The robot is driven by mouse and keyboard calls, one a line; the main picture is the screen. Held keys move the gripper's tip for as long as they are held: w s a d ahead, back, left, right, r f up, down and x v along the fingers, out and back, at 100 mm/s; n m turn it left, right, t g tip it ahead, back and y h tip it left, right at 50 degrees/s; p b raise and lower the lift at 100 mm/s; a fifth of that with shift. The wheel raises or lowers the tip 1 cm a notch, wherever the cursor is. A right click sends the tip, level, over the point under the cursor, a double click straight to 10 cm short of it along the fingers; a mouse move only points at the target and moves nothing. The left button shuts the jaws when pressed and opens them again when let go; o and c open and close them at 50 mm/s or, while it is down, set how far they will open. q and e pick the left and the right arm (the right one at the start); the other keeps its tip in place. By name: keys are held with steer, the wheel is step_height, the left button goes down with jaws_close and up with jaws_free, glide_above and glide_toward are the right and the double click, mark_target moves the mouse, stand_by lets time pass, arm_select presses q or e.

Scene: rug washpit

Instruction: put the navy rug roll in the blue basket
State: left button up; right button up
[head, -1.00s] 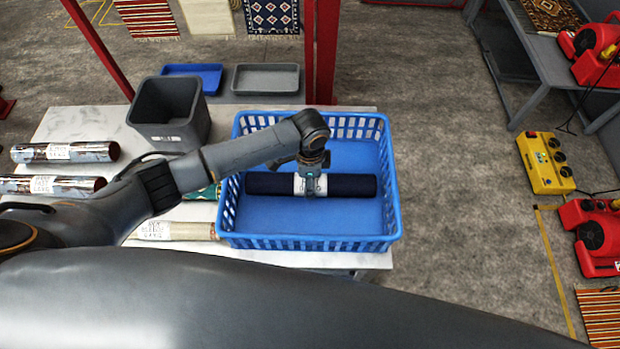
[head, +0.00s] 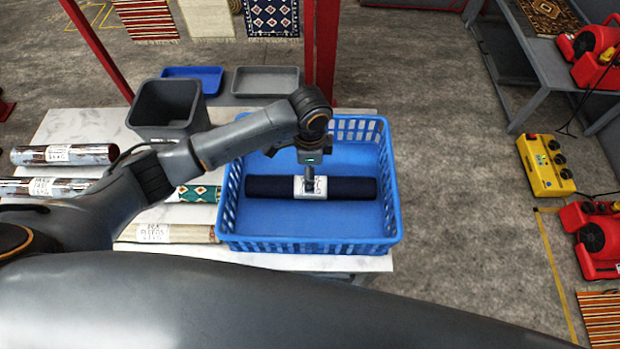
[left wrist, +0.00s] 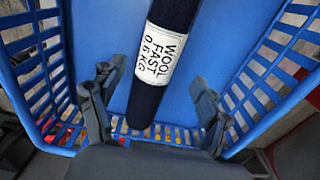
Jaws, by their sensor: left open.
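The navy rug roll (head: 350,188) lies inside the blue basket (head: 310,243), across its middle, with a white label around its centre. In the left wrist view the navy roll (left wrist: 145,103) runs between my open fingers, and its label reads "WOOL FAST 0.6KG". My left gripper (head: 310,182) is over the label in the head view. In the left wrist view its fingers (left wrist: 155,110) stand wide apart, one on each side of the roll, clear of it. The blue basket's slotted wall (left wrist: 45,75) surrounds them. My right gripper is not in view.
Several other rolls, including a beige one (head: 170,233) and a foil-wrapped one (head: 65,155), lie on the pale table left of the basket. A grey bin (head: 168,105) stands behind them. A red post (head: 322,50) rises behind the basket.

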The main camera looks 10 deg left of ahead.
arm_select(q)
step_height(320, 180, up, 5)
steer(key=shift+r, duration=0.2)
stand_by(0.5)
